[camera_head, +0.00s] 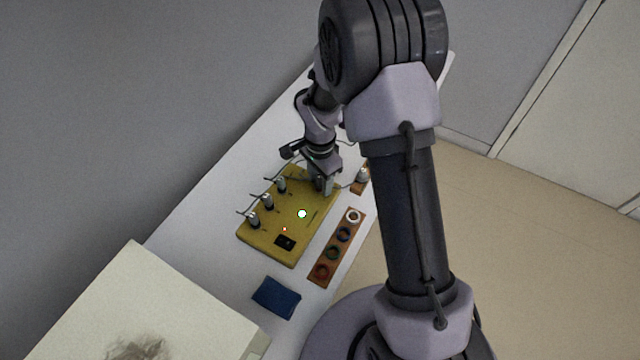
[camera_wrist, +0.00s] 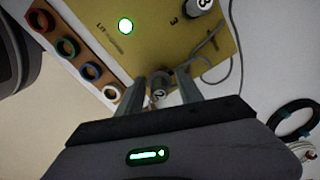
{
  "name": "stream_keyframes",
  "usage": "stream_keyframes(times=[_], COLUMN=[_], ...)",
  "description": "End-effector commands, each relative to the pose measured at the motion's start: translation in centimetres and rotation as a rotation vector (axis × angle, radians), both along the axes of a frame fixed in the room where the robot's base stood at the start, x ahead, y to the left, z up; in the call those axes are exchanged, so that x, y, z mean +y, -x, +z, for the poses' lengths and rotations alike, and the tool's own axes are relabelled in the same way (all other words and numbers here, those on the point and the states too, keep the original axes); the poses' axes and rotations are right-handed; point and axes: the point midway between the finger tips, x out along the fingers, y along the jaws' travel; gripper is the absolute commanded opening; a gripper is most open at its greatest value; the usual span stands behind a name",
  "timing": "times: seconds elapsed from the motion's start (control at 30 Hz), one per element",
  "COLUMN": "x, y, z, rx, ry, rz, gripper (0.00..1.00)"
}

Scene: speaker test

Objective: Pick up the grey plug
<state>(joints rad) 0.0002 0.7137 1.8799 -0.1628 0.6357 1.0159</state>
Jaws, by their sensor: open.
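A grey plug (camera_wrist: 159,84) with a dark mark on its end stands between the two fingers of my gripper (camera_wrist: 160,88) in the wrist view, near the yellow board's edge. The fingers are apart, one on each side; I cannot tell whether either touches it. In the head view my gripper (camera_head: 322,185) is low at the far right corner of the yellow board (camera_head: 290,222). A grey plug (camera_head: 362,175) with a cable stands on a small brown block just right of it. Several more grey plugs (camera_head: 267,201) stand along the board's left side.
A brown strip (camera_head: 317,272) with coloured rings lies right of the board; it also shows at the left of the wrist view (camera_wrist: 68,68). A blue block (camera_head: 273,297) lies in front. Thin cables run near the plugs.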

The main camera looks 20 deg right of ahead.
Motion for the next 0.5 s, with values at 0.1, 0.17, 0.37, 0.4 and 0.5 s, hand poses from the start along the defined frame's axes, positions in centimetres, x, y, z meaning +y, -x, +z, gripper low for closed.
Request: stream_keyframes(times=[0.1, 0.17, 0.37, 0.4, 0.5], x=[0.0, 0.0, -0.01, -0.01, -0.01], y=[-0.02, -0.02, -0.01, -0.01, -0.01], z=[0.21, 0.22, 0.22, 0.22, 0.22], rx=[-0.001, -0.001, 0.0, 0.0, 0.0], ry=[0.0, 0.0, 0.0, 0.0, 0.0], rz=[0.0, 0.0, 0.0, 0.0, 0.0], gripper=[0.37, 0.25, 0.0, 0.0, 0.0])
